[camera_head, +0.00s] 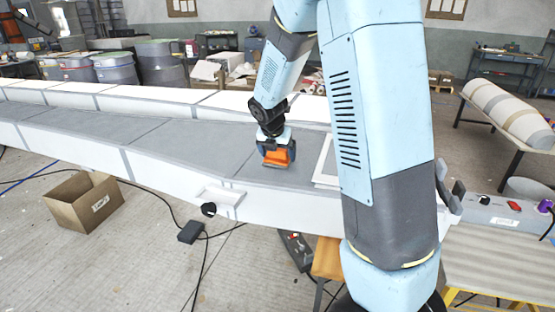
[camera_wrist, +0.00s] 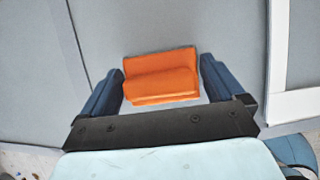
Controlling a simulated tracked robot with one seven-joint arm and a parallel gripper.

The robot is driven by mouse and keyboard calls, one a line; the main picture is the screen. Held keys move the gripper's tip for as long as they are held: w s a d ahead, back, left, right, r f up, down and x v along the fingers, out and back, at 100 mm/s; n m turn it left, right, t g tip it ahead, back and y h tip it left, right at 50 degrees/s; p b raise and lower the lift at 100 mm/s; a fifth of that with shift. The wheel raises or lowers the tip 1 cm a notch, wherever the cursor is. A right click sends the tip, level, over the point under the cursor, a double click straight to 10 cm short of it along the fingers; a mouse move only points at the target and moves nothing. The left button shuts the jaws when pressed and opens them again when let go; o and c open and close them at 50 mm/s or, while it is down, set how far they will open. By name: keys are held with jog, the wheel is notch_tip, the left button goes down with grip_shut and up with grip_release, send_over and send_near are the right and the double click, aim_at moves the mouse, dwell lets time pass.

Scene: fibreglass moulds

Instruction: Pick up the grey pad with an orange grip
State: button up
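The grey pad's orange grip (camera_head: 277,157) is on the long grey mould surface, under my gripper. In the wrist view the orange grip (camera_wrist: 160,76) lies slightly tilted between the two blue fingers. The grey pad is mostly hidden and hard to tell from the grey surface. My gripper (camera_head: 277,149) points down at the grip. In the wrist view my gripper (camera_wrist: 160,80) is spread wide, with one finger on each side of the grip. The gaps at the fingertips look narrow, and I cannot tell whether a finger touches the grip.
The long mould (camera_head: 160,145) has raised white edges. A white frame (camera_head: 326,163) lies just right of the grip and shows at the wrist view's right (camera_wrist: 277,70). A cardboard box (camera_head: 84,203) stands on the floor at left. The mould surface left of the grip is clear.

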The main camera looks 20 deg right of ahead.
jog(key=c, duration=0.4)
jog(key=shift+o, duration=0.2)
jog(key=shift+r, duration=0.3)
notch_tip(320, 180, up, 2)
jog(key=shift+r, duration=0.1)
jog(key=s+r, duration=1)
jog(key=s, duration=0.4)
jog(key=shift+d+r, duration=0.1)
